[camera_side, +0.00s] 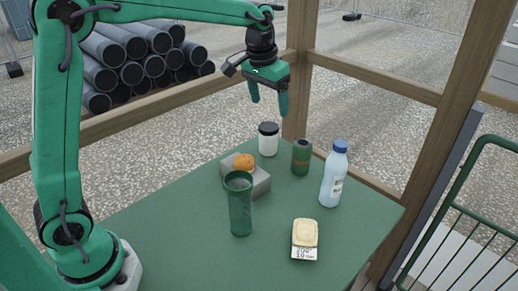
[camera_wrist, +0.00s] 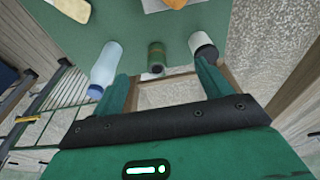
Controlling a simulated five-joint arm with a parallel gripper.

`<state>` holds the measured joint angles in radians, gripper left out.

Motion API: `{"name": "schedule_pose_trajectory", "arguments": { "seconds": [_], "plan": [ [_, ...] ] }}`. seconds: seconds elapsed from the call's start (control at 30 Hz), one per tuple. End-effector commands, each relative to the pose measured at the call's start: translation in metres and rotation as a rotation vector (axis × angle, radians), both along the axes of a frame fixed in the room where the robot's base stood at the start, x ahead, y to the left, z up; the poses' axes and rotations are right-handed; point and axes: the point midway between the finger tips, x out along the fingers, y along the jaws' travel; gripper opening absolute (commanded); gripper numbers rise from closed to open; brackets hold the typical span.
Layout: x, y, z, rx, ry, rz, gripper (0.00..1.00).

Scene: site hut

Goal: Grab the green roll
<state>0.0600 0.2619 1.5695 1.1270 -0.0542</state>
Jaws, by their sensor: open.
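The green roll (camera_side: 301,157), a short upright dark green cylinder with a brownish band, stands near the far edge of the green table, between a white jar and a bottle. In the wrist view the roll (camera_wrist: 155,57) shows beyond and between my fingertips. My gripper (camera_side: 268,107) hangs above the table's far side, up and to the left of the roll in the side view, fingers pointing down. The open fingers also show in the wrist view (camera_wrist: 161,70).
A white jar with black lid (camera_side: 268,141) and a blue-capped bottle (camera_side: 333,177) flank the roll. Nearer stand a tall green tumbler (camera_side: 240,207), a grey block (camera_side: 260,183) bearing an orange item (camera_side: 244,162), and a pale yellow item (camera_side: 305,232) on a printed card. A wooden post (camera_side: 297,70) rises behind.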

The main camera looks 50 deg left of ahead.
Motion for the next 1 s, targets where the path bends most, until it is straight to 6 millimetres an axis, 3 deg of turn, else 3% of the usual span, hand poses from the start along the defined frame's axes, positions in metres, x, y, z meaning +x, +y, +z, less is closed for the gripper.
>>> {"name": "schedule_pose_trajectory", "arguments": {
  "seconds": [0.2,0.6,0.8,1.0],
  "plan": [
    [0.041,-0.008,-0.032,0.003,0.054,-0.001,0.77],
    [0.099,-0.022,-0.103,0.008,0.143,-0.002,0.77],
    [0.114,-0.027,-0.132,0.011,0.174,-0.003,0.77],
    [0.119,-0.029,-0.141,0.012,0.183,-0.003,0.77]
  ]
}}
